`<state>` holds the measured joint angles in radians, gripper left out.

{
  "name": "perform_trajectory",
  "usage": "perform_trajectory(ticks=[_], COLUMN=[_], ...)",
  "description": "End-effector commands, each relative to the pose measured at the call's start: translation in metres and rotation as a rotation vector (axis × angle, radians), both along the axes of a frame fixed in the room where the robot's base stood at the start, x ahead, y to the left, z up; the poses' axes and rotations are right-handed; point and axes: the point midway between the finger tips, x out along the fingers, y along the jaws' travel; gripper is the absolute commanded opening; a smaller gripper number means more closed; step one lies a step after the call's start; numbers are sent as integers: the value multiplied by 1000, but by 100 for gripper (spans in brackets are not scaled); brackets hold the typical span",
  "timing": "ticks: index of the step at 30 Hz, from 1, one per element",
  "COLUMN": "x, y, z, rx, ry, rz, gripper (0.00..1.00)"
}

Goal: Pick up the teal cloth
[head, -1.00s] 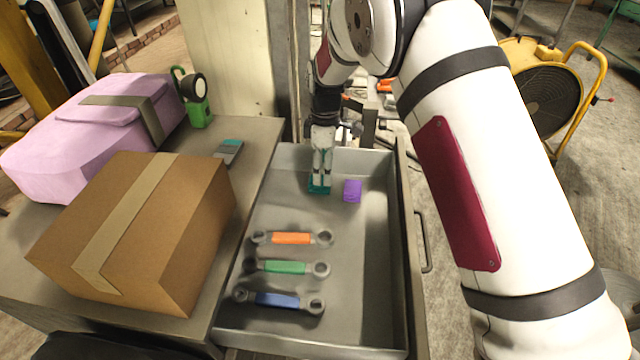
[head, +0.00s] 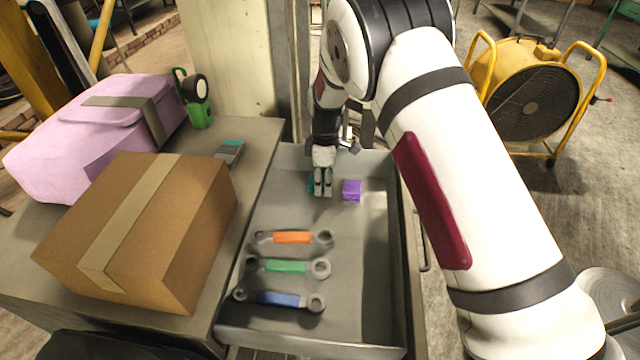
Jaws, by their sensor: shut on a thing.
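The teal cloth (head: 311,184) shows as a small strip at the left of my gripper's fingers; the fingers hide most of it. My gripper (head: 323,192) points down over the far part of the open drawer and is shut on the cloth. I cannot tell whether the cloth touches the drawer floor. A purple block-like thing (head: 352,189) lies in the drawer just right of the fingers, a small gap away.
The grey drawer (head: 365,290) also holds an orange wrench (head: 292,237), a green wrench (head: 287,266) and a blue wrench (head: 278,299). A yellow fan (head: 535,95) stands right.

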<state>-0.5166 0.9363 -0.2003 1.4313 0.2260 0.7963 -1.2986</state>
Motion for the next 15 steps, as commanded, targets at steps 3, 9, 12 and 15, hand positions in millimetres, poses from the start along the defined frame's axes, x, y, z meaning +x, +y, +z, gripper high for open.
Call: perform_trajectory(ticks=[3,9,12,15], x=[0,0,1,1], y=[0,0,0,0], z=[0,5,13,27], rx=[0,1,2,2], ry=[0,-1,-2,-3], rz=[0,0,-1,-1], gripper=[6,6,6,6])
